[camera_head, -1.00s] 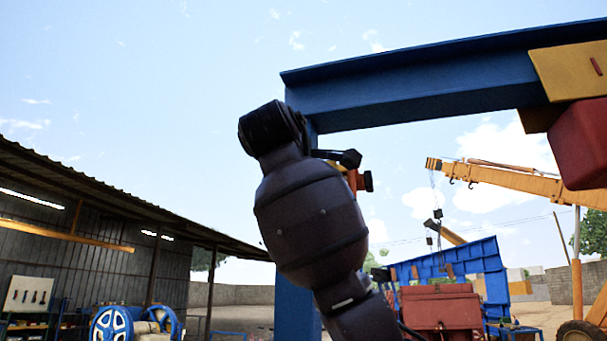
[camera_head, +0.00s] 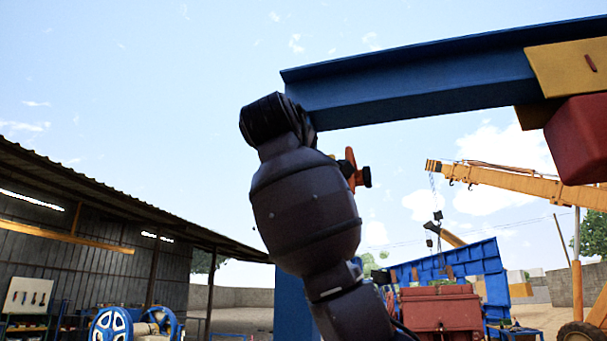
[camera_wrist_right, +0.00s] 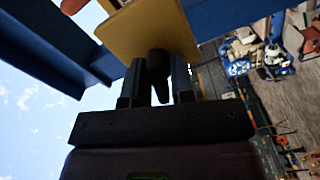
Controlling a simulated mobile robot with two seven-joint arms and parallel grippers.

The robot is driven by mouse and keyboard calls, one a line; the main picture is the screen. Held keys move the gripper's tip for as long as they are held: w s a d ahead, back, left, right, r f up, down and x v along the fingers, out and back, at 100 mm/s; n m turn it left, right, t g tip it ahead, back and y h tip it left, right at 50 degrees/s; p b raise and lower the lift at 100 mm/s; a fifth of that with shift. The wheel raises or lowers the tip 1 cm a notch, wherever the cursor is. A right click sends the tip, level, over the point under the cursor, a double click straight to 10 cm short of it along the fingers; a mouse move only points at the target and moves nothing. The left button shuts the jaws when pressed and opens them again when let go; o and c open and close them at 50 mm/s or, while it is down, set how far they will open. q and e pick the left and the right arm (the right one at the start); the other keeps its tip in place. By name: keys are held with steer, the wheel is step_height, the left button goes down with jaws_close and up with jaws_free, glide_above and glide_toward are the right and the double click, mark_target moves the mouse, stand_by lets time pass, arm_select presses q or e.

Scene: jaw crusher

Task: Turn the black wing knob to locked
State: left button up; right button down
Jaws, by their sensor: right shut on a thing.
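The black wing knob (camera_wrist_right: 158,72) shows in the right wrist view, in front of a yellow plate (camera_wrist_right: 150,32). My right gripper (camera_wrist_right: 157,84) is shut on it, with one finger on each side of it. The knob's angle is hard to read in the dark picture. In the head view, my dark right arm rises in front of the blue post and hides the knob and the fingers. My left gripper is in neither view.
A blue beam (camera_head: 420,88) runs overhead, with a red block (camera_head: 578,140) at its right. An orange part with a black end (camera_head: 358,173) sticks out just right of my arm. A shed stands left, a crane right.

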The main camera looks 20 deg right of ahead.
steer(key=m, duration=0.2)
steer(key=shift+a+f+m+b, duration=0.1)
steer(key=shift+m+b, duration=0.3)
steer(key=m, duration=0.3)
steer(key=shift+m, duration=0.3)
steer(key=m, duration=0.4)
steer(key=shift+m, duration=1.8)
steer(key=c, duration=1.2)
jaws_free()
steer(key=shift+o, duration=0.2)
